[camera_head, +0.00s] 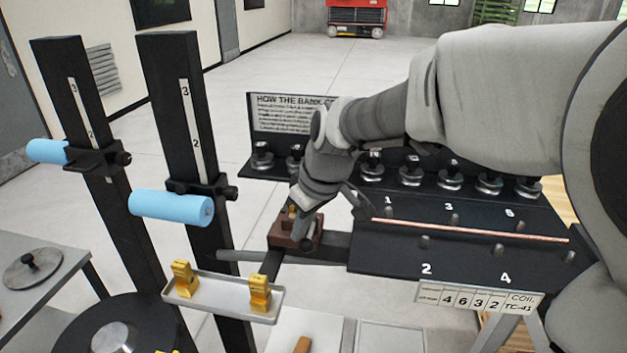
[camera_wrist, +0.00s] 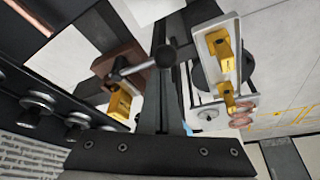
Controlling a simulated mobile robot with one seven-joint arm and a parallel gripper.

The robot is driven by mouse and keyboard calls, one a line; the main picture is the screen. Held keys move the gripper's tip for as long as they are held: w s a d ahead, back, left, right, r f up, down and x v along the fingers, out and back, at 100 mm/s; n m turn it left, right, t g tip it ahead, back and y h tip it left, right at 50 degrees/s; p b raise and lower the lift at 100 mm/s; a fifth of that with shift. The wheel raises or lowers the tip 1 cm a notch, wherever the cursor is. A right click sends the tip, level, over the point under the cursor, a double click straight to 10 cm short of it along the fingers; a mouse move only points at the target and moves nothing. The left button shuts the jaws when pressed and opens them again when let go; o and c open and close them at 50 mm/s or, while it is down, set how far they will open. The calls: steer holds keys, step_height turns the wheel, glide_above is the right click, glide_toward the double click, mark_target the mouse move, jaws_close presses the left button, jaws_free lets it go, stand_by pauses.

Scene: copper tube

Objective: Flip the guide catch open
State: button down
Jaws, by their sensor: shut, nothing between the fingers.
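A brown block (camera_head: 285,236) with a brass piece (camera_head: 292,213) sits on the dark beam left of the black board. In the wrist view the block (camera_wrist: 112,62) carries a grey lever (camera_wrist: 136,69) with a dark ball knob (camera_wrist: 165,57); this looks like the guide catch, but its exact state is unclear. My gripper (camera_head: 312,226) points down at the block, its tips close to the knob; I cannot tell whether they touch. It is shut and empty, and hides part of the block in the head view. A copper tube (camera_head: 470,231) lies along the board.
A white tray (camera_head: 225,296) with two yellow clips stands just left of the block. Two dark posts (camera_head: 185,110) with blue rollers rise at the left. Several weights (camera_head: 410,172) line the board's back edge, and pegs stand on the board.

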steer(key=shift+s+d+f+n+b, duration=0.1)
steer(key=shift+d+n+b, duration=0.35)
steer(key=shift+n, duration=0.25)
steer(key=d+n+g+b, duration=0.1)
steer(key=n, duration=0.1)
steer(key=shift+d+n+y+b, duration=0.15)
steer(key=shift+n+y+b, duration=0.15)
steer(key=shift+y, duration=0.1)
steer(key=w+d+n+g, duration=0.3)
steer(key=d+n, duration=0.2)
steer(key=n, duration=0.5)
steer(key=shift+d+n+g+p, duration=0.25)
steer(key=shift+n+g+p, duration=0.05)
steer(key=shift+n+g, duration=0.1)
steer(key=shift+a, duration=0.1)
step_height(320, 180, up, 10)
steer(key=p, duration=0.1)
steer(key=shift+r, duration=0.2)
stand_by(0.6)
